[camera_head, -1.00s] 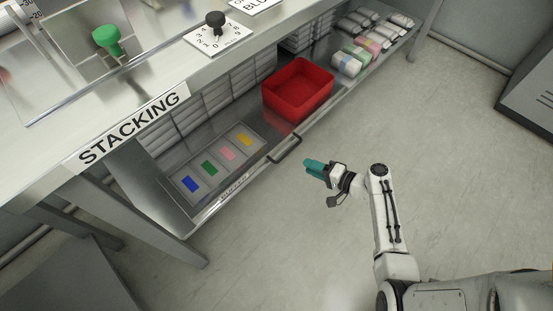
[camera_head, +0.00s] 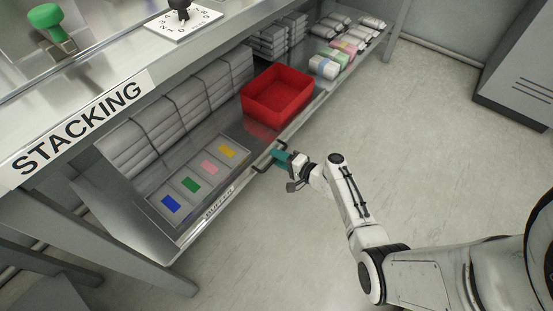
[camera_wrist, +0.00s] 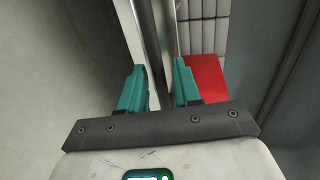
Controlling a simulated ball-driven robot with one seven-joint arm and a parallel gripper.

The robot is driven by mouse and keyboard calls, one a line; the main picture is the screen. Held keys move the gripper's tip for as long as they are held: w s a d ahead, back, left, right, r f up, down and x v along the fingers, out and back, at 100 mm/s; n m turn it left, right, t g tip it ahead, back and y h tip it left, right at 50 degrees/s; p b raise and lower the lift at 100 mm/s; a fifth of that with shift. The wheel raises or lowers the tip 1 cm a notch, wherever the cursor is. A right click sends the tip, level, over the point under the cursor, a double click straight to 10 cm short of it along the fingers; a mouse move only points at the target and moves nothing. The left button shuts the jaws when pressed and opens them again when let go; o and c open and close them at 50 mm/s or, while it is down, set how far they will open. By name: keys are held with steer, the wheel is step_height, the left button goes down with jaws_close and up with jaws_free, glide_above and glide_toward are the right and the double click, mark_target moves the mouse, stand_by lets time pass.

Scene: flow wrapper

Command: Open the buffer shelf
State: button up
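The buffer shelf (camera_head: 228,163) is a shiny metal shelf under the worktop, with a "BUFFER" label (camera_head: 219,203) on its front edge. Its dark bar handle (camera_head: 266,158) stands out from that edge. My gripper (camera_head: 277,159), with teal fingers, is right at the handle, overlapping its right part in the head view. In the wrist view my gripper (camera_wrist: 160,80) has its fingers apart, with a metal edge running between and beyond them. Whether the fingers touch the handle cannot be told.
A red bin (camera_head: 277,96) stands on the shelf, with colour-marked trays (camera_head: 199,180) to its left and wrapped packs (camera_head: 323,67) to its right. The "STACKING" worktop (camera_head: 120,85) overhangs above. Floor (camera_head: 300,240) in front is clear. A grey cabinet (camera_head: 516,80) stands at right.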

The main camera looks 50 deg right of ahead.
steer(key=shift+w+f, duration=0.1)
steer(key=shift+w, duration=0.35)
jaws_close()
stand_by(0.4)
